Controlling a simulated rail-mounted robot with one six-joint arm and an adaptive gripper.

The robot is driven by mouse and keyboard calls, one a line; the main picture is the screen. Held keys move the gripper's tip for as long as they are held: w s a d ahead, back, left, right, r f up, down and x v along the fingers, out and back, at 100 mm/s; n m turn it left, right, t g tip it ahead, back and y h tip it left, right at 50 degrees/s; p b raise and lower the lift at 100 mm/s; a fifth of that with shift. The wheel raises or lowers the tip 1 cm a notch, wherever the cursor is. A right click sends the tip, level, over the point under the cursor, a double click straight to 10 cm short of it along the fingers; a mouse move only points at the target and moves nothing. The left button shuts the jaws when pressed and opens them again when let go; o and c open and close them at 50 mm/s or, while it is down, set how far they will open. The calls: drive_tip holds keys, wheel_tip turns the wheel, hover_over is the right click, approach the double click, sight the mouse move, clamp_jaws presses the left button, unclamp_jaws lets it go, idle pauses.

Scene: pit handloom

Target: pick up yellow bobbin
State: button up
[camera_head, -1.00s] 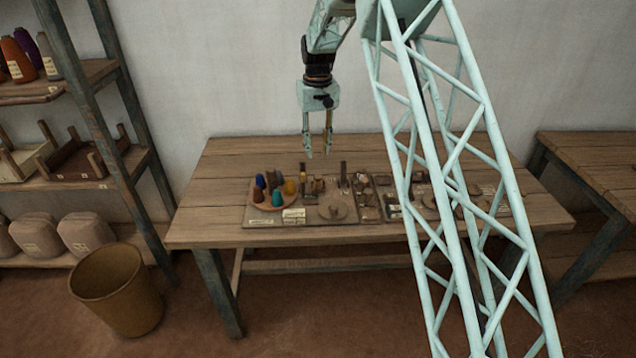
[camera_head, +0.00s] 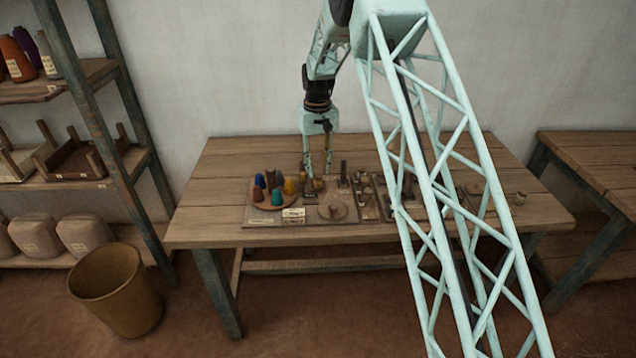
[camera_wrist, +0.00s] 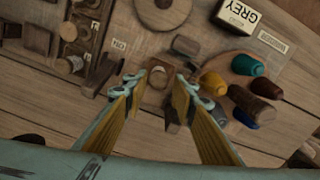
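The yellow bobbin (camera_head: 290,187) stands at the right side of a round wooden tray (camera_head: 262,203) on the table, among blue, teal, red and brown bobbins. In the wrist view the yellow bobbin (camera_wrist: 213,83) is just right of my gripper's right finger, apart from it as far as I can tell. My gripper (camera_head: 318,172) points down, right of the tray. In the wrist view my gripper (camera_wrist: 160,82) is open, its yellow-sided fingers spread. A small brown wooden piece (camera_wrist: 157,78) shows between the fingertips, with nothing visibly gripped.
A round wooden disc with a peg (camera_head: 333,208) and compartments of small parts (camera_head: 370,205) lie to the right. A shelf (camera_head: 75,170) and a bin (camera_head: 117,290) stand left. The table's left end is clear.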

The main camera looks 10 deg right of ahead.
sight(318, 176)
drive_tip(key=shift+f, duration=0.1)
idle(0.3)
drive_tip(key=shift+w+d+f+b, duration=0.1)
drive_tip(key=shift+f+b, duration=0.1)
drive_tip(key=shift+f, duration=1.05)
drive_tip(key=shift+w+d+f+b, duration=0.1)
drive_tip(key=shift+f+b, duration=0.05)
drive_tip(key=shift+f, duration=1.1)
drive_tip(key=shift+c, duration=0.5)
drive_tip(key=c, duration=0.4)
drive_tip(key=shift+o, duration=0.2)
drive_tip(key=shift+r, duration=0.15)
drive_tip(key=shift+r+p, duration=0.5)
drive_tip(key=shift+r, duration=4.4)
